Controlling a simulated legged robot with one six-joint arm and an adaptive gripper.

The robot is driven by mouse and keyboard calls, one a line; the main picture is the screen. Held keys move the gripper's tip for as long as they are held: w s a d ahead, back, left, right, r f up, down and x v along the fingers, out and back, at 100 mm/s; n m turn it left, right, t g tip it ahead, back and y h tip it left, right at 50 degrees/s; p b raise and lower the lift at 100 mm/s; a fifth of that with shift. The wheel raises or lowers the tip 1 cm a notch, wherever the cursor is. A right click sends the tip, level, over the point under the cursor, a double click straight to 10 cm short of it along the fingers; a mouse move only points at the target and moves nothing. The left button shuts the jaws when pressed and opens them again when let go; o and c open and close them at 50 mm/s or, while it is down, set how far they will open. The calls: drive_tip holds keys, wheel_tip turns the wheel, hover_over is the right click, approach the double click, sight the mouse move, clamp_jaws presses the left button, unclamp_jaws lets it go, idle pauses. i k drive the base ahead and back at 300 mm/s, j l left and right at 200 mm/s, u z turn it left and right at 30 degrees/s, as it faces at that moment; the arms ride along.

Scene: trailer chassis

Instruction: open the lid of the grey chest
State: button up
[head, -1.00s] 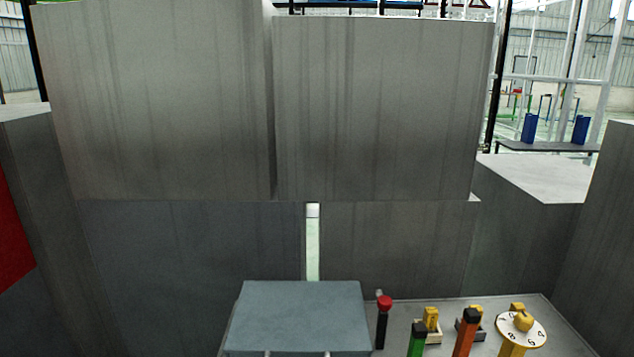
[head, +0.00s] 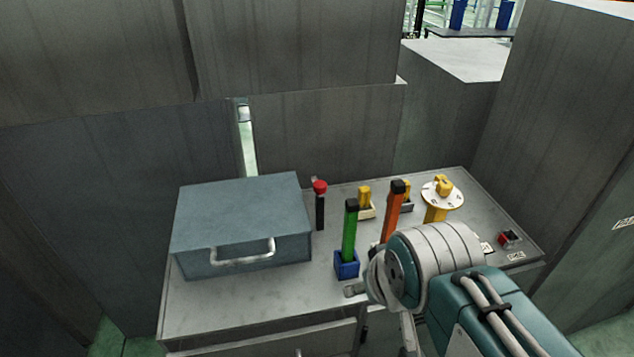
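The grey chest (head: 240,225) is a blue-grey box at the left of a grey bench top. Its lid (head: 240,195) lies flat and shut. A pale metal handle (head: 243,252) is on its front face. My arm comes in from the lower right, and its rounded joint is in front of the bench's right part, apart from the chest. I cannot make out my gripper's fingers in the head view. Nothing of mine touches the chest or its handle.
Right of the chest stand a red-topped black stick (head: 320,207), a green lever (head: 350,232) in a blue base, an orange lever (head: 392,212) and a yellow dial (head: 441,194). A red button (head: 508,237) is at the far right. Tall grey panels (head: 325,135) close off the back.

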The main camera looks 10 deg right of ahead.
sight(212, 216)
drive_tip(key=k+j, duration=0.3)
drive_tip(key=j, duration=0.15)
drive_tip(key=k+j, duration=0.3)
drive_tip(key=j, duration=0.2)
